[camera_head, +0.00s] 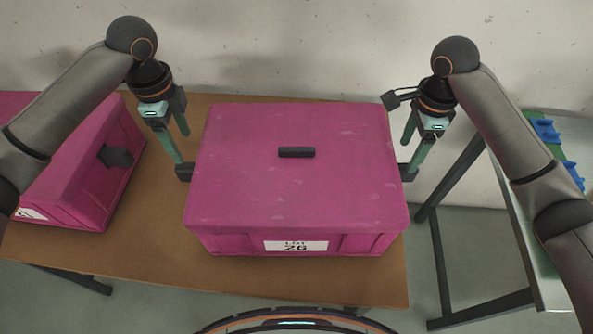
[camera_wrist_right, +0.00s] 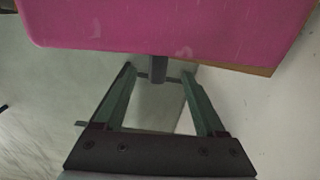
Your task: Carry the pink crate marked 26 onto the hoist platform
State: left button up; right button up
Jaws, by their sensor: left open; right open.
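The pink crate marked 26 (camera_head: 300,190) sits closed on the brown table, its label (camera_head: 296,246) facing me. Dark handles stick out on its left side (camera_head: 184,172) and right side (camera_head: 408,172). My left gripper (camera_head: 181,148) is open beside the left handle; whether the handle lies between its fingers is unclear. My right gripper (camera_head: 409,157) is open at the right handle. In the right wrist view the handle (camera_wrist_right: 157,68) shows between the spread fingertips (camera_wrist_right: 159,76), apparently not clamped. The hoist platform cannot be made out for sure.
Another pink crate (camera_head: 75,185) stands on the brown table (camera_head: 330,285) to the left, close to my left arm. A table or rack with blue parts (camera_head: 545,130) and dark legs stands at the right. A pale wall (camera_head: 300,50) rises behind.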

pick_arm(q)
jog(key=shift+s, duration=0.25)
pick_arm(e)
jog(key=shift+s, duration=0.25)
pick_arm(q)
notch_tip(320, 180, down, 12)
jog(key=shift+w+f, duration=0.1)
jog(key=shift+f, duration=0.15)
pick_arm(e)
notch_tip(320, 180, down, 12)
jog(key=shift+w+f, duration=0.1)
jog(key=shift+f, duration=0.15)
pick_arm(q)
jog(key=c, duration=1.1)
pick_arm(e)
jog(key=c, duration=1.1)
pick_arm(q)
grip_shut()
pick_arm(e)
grip_shut()
pick_arm(q)
jog(key=shift+r, duration=0.1)
pick_arm(e)
jog(key=shift+r, duration=0.1)
